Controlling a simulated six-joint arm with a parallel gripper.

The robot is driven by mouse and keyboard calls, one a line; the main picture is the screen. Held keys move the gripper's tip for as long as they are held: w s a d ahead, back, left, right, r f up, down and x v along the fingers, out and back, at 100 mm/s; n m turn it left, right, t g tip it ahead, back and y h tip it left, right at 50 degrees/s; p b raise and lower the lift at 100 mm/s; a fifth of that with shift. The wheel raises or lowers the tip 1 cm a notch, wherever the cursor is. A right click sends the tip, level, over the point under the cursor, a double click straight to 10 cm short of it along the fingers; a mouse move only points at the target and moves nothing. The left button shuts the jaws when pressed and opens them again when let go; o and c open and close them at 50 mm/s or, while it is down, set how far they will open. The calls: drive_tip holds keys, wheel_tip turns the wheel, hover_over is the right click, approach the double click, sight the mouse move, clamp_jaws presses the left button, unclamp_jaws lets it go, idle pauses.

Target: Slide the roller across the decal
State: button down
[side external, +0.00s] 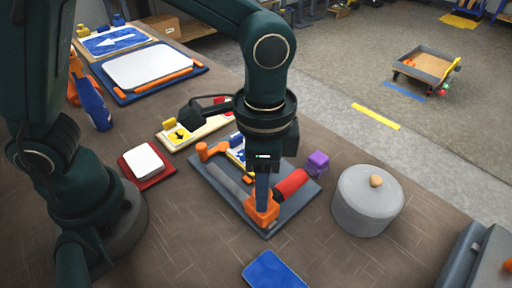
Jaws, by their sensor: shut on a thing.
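The roller has a red grip (291,184) with a purple end (318,163) and an orange block (262,209) at its near end. A grey bar, apparently its roller (228,182), runs from this block toward an orange piece at the upper left. My gripper (262,197) points down and is shut on the orange block. The roller is at the dark grey board (271,229); I cannot tell whether it touches. A blue, white and yellow panel, likely the decal (237,153), lies on the board behind the roller, partly hidden by my arm.
A round grey container (364,208) with a tan knob stands close at the right. A white block on a red tray (152,178) lies left, and a blue plate (272,272) in front. Sign panels (147,67) lie at the back left.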

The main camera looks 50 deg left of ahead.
drive_tip(key=a, duration=1.3)
drive_tip(key=shift+w+a, duration=0.15)
drive_tip(key=shift+a, duration=0.2)
drive_tip(key=c, duration=0.5)
unclamp_jaws()
drive_tip(key=shift+r, duration=2.6)
drive_tip(key=shift+r, duration=0.1)
